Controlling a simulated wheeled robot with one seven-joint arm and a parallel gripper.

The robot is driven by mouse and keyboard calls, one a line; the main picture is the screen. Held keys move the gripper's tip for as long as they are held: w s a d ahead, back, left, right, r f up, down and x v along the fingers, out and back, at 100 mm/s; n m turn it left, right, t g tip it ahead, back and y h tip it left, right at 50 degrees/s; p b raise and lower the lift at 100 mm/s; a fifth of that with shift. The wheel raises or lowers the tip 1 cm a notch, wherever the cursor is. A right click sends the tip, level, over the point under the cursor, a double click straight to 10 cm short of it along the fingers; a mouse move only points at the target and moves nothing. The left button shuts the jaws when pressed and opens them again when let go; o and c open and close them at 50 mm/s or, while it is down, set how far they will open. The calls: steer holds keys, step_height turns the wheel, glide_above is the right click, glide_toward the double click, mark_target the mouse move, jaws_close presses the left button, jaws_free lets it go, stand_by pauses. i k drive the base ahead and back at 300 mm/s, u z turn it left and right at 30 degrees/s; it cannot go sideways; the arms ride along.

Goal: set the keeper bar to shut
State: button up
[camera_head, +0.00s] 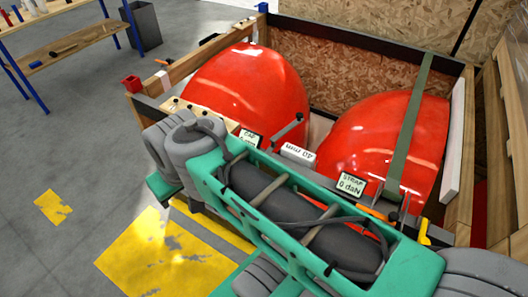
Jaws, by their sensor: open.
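Two glossy red nosecones sit side by side in a wooden crate, the left nosecone (248,90) and the right nosecone (385,135). A short dark grey bar (286,131) with a knobbed end stands slanted at the crate's front edge, between the nosecones. It may be the keeper bar; I cannot tell its setting for sure. A white block (298,153) with partly readable lettering sits just below it. My teal and grey arm crosses the foreground and hides much of the crate's front. My gripper does not show.
A green strap (411,130) runs over the right nosecone, by a sign (350,186) reading "STRAP 0 daN". A smaller sign (250,138) is partly hidden. An orange handle (370,211) and a yellow piece (423,232) lie near the front. A workbench (75,40) stands back left; floor between is clear.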

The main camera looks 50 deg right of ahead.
mark_target(299, 116)
steer(key=z, duration=0.05)
steer(key=k, duration=0.15)
steer(key=u, duration=1.05)
steer(key=i, duration=0.75)
steer(key=z, duration=2.7)
steer(key=i, duration=0.5)
steer(key=z, duration=0.05)
steer(key=k, duration=0.5)
steer(key=z, duration=0.8)
steer(key=i, duration=0.5)
